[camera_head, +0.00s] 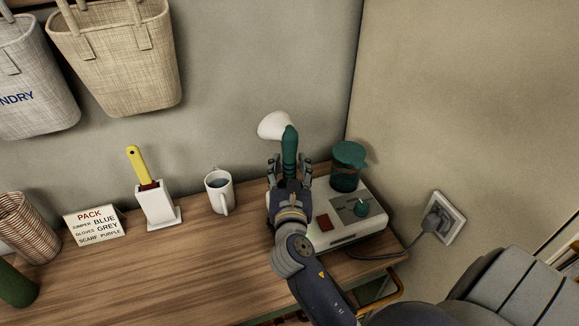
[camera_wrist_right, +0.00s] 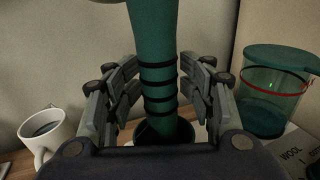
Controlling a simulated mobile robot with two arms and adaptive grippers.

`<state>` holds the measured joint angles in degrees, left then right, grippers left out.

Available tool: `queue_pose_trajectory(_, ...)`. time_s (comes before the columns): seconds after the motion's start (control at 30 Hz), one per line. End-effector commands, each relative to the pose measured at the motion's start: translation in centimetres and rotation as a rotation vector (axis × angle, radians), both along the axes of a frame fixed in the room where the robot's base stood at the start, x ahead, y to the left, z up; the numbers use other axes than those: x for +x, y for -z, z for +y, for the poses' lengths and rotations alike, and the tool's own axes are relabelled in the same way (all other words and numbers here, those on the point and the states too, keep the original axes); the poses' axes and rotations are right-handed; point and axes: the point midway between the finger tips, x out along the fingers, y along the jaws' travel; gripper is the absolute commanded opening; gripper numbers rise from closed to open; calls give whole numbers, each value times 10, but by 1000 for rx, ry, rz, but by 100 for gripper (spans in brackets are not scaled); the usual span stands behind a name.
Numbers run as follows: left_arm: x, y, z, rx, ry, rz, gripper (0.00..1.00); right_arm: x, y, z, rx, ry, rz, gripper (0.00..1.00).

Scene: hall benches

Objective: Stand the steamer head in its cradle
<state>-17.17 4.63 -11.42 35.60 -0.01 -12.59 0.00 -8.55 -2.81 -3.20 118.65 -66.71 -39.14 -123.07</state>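The steamer head has a green handle (camera_head: 290,145) and a white flared nozzle (camera_head: 272,125) pointing up and left. It stands roughly upright over the left part of the white steamer base (camera_head: 346,238). In the right wrist view the black-ringed handle (camera_wrist_right: 152,45) goes down into a dark round opening, apparently the cradle, mostly hidden by my gripper. My right gripper (camera_head: 290,168) is open around the handle, its fingers (camera_wrist_right: 162,80) on either side with small gaps. My left gripper is out of view.
A lidded green tank (camera_head: 346,172) stands on the base to the right. A white mug (camera_head: 219,194), a yellow-handled brush in a white holder (camera_head: 158,208) and a PACK sign (camera_head: 95,225) stand left on the wooden bench (camera_head: 185,270). A cord runs to the wall socket (camera_head: 440,217).

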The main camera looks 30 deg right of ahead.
Motion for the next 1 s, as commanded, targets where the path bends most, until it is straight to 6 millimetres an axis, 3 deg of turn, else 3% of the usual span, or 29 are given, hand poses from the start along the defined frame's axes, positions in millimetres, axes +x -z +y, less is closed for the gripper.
queue_pose_trajectory(0.37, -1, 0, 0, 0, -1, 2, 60, -8, 3, 5, 2, 0, 6, 47)
queue_pose_trajectory(0.8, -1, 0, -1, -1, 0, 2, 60, -78, 2, 49, 1, 0, 5, 47)
queue_pose_trajectory(1.0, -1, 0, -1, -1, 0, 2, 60, -96, 1, 62, 1, 0, 3, 47)
